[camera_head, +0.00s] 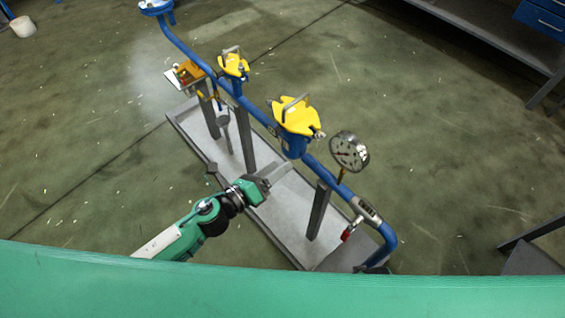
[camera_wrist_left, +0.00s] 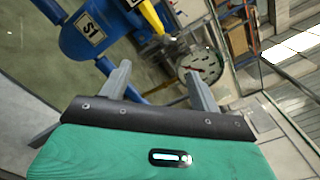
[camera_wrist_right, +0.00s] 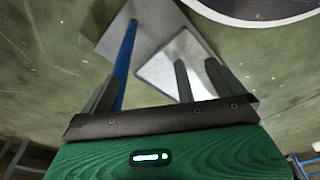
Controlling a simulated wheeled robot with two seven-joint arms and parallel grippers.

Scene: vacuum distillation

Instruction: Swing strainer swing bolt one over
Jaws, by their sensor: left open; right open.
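The nearer strainer, a blue body (camera_head: 294,147) with a yellow lid (camera_head: 299,116), sits on the blue pipe in the head view. A bar handle (camera_head: 293,104) rises from the lid. Small metal pieces at the lid's edge (camera_head: 319,134) could be swing bolts, too small to tell. In the left wrist view the blue body (camera_wrist_left: 80,45) carries a label "S1"; a bit of yellow shows at the top. My left gripper (camera_head: 278,174) is open and empty, below and left of the lid, apart from it. My right gripper (camera_wrist_right: 165,78) is open and empty, only in its wrist view.
A pressure gauge (camera_head: 349,151) stands right of the strainer and also shows in the left wrist view (camera_wrist_left: 200,66). A second yellow-lidded strainer (camera_head: 234,66) is farther back. A red-handled valve (camera_head: 347,235) hangs near the pipe's front end. Posts hold the pipe above a grey tray (camera_head: 283,212).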

